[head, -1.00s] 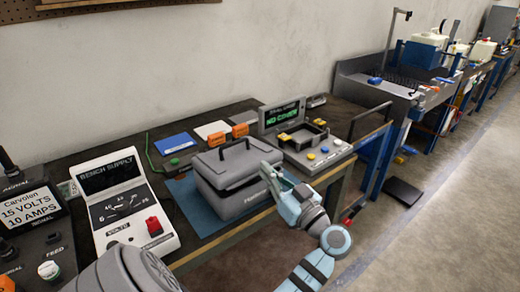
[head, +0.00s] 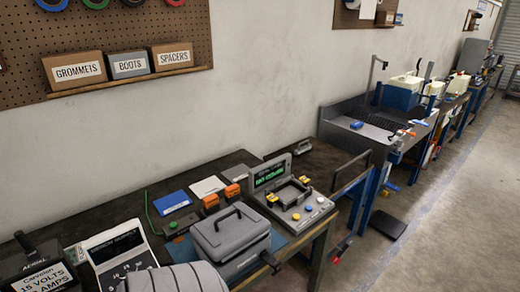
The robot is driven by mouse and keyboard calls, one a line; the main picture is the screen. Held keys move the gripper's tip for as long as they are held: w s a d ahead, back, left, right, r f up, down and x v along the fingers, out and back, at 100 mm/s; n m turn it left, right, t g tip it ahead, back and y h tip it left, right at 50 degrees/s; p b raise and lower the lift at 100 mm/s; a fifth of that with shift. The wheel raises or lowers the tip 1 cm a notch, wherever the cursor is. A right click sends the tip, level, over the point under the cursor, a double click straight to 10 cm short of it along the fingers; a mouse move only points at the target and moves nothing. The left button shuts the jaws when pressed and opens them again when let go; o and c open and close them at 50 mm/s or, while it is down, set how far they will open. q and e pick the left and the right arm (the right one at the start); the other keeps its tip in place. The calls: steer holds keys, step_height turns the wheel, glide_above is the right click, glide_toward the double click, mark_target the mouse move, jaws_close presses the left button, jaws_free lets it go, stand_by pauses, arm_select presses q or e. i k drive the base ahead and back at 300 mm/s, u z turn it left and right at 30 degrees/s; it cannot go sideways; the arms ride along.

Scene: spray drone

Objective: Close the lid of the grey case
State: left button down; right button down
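The grey case (head: 231,248) stands on a blue mat (head: 283,240) on the dark bench, near its front edge. Its lid (head: 229,228) lies down over the base, with the dark carry handle standing up on top. Whether the lid is fully seated or a thin gap is left at the front cannot be told at this size. A grey rounded part of my arm (head: 178,279) fills the bottom edge, just left of and in front of the case.
A tester with a green-lit screen (head: 270,174) stands right of the case, a bench supply (head: 118,252) left. Orange blocks (head: 211,202), a blue booklet (head: 172,202) and a green-cabled item (head: 175,227) lie behind. The floor at right is largely open.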

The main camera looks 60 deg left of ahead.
mark_target(223, 235)
steer(key=z, duration=0.45)
steer(key=k, duration=0.8)
steer(key=u, duration=1.4)
